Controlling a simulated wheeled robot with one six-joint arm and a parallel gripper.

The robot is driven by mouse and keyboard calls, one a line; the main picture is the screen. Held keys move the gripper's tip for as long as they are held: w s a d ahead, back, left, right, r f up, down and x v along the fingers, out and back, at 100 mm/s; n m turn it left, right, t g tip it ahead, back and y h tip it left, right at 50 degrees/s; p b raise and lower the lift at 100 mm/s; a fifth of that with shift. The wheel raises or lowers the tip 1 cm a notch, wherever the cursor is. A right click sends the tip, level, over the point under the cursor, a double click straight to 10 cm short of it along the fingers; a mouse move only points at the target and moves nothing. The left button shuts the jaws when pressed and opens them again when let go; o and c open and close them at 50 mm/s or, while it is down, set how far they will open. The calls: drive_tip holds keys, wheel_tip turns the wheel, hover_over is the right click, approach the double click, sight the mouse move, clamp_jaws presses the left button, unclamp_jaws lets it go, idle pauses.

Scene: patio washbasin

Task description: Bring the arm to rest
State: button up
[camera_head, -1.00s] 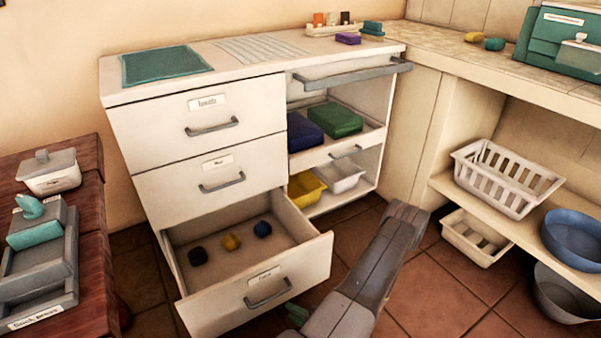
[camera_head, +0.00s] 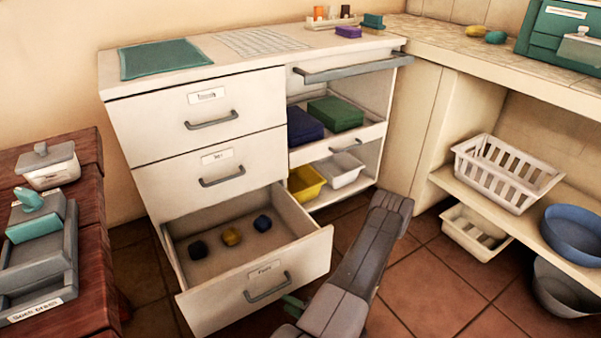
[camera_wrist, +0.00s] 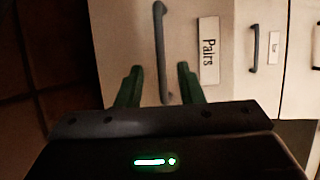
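My arm reaches down on the right of the open bottom drawer (camera_head: 205,312) in the head view. One green fingertip of my gripper (camera_head: 293,304) shows beside the drawer front, near its handle (camera_head: 268,288); the rest is hidden. In the wrist view, my gripper (camera_wrist: 160,85) has its two green fingers wide apart. The handle (camera_wrist: 160,45) of the drawer labelled "Pairs" appears between them in the picture. I see no finger touching it, and the depth between them is hard to tell.
A brown table (camera_head: 88,240) stands at left. A shelf with a white basket (camera_head: 505,173) and a blue basin (camera_head: 573,238) is at right. Tiled floor (camera_head: 430,290) lies clear between.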

sight(269, 292)
drive_tip(key=shift+b+x, duration=1.3)
drive_tip(key=shift+x, duration=3.25)
drive_tip(key=shift+w+a, duration=0.3)
drive_tip(key=shift+w, duration=0.1)
drive_tip(key=shift+s, duration=0.1)
